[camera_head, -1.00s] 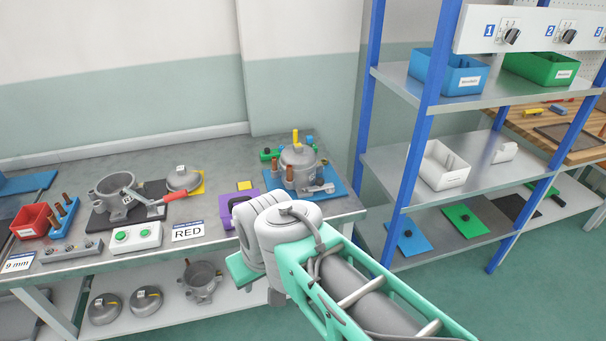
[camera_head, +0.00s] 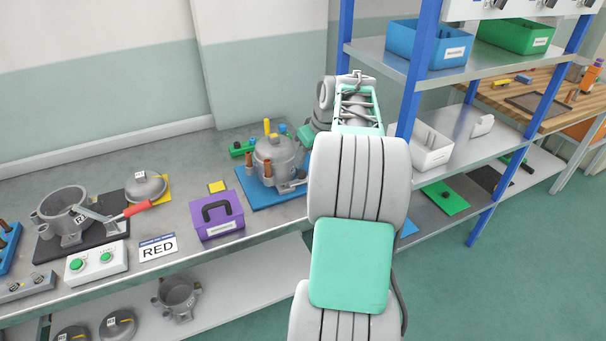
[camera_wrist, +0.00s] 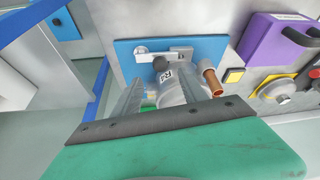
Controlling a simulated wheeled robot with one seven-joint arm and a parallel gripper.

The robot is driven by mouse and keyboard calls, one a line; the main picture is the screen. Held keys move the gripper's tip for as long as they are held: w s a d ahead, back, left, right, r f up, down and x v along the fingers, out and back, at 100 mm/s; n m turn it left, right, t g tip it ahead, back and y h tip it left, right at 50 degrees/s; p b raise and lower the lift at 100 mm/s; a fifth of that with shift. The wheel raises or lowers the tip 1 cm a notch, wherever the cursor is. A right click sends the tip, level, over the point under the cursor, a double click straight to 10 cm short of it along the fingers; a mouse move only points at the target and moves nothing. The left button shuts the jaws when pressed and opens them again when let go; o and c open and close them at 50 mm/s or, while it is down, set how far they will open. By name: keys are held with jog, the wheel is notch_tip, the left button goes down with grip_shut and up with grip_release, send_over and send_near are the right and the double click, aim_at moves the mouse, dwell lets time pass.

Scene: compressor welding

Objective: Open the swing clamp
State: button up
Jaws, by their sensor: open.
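A grey compressor (camera_head: 275,155) with copper tubes stands on a blue plate (camera_head: 262,200) at the bench's right end. A small grey metal clamp-like part (camera_head: 292,187) sits at its front right; the wrist view shows this part (camera_wrist: 165,53) near the plate's edge. I cannot tell for sure whether it is the swing clamp. My gripper (camera_wrist: 162,80) is open above the compressor (camera_wrist: 178,85), its fingers on either side of it in the picture and nothing visibly gripped. In the head view my arm hides most of the gripper, right of the compressor.
A purple box (camera_head: 217,216) and a yellow block (camera_head: 217,187) stand left of the plate. Farther left is a pot-shaped housing (camera_head: 66,212) with a red-handled tool (camera_head: 125,213). A blue-post shelf (camera_head: 408,95) stands close on the right.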

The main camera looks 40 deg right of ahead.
aim_at(302, 172)
jog(key=x, duration=0.7)
jog(key=shift+w+f+p, duration=0.2)
jog(key=shift+w+p, duration=0.05)
jog(key=shift+p, duration=0.05)
grip_shut()
dwell(1.0)
